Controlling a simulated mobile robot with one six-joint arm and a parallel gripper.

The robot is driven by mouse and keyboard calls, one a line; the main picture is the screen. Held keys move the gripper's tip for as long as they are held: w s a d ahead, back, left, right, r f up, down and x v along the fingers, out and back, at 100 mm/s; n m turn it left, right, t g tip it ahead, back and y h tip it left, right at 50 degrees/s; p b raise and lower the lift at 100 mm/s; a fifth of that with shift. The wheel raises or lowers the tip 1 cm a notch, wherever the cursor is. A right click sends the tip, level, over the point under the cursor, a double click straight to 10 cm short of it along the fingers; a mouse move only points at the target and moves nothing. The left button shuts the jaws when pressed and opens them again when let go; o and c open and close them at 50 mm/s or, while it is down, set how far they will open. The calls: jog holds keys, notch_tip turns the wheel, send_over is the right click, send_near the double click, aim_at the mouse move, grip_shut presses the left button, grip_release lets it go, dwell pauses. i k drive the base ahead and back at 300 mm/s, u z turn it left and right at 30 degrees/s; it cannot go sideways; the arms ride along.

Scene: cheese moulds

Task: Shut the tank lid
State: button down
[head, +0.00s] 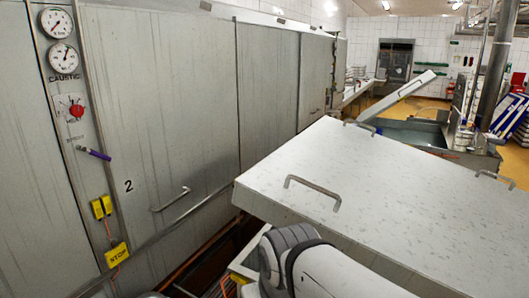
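A large pale metal lid (330,160) with bar handles fills the centre right. One handle (313,192) is on its near left part, one is at its far left edge and one at its right. The lid's near left edge stands above a dark gap; how far open it is, I cannot tell. Behind it is an open tank (425,150) with dark liquid inside. A narrow pale panel (403,96) slants up over that tank. My arm shows at the bottom centre, in front of the large lid. My gripper is not visible.
A tall grey cabinet wall with a door handle (171,200), gauges (59,40) and a yellow stop sign (117,254) runs along the left. A vertical pipe (496,65) stands at the right. Yellow floor (385,103) shows at the back.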

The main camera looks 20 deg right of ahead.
aim_at(431, 226)
jog(key=i, duration=1)
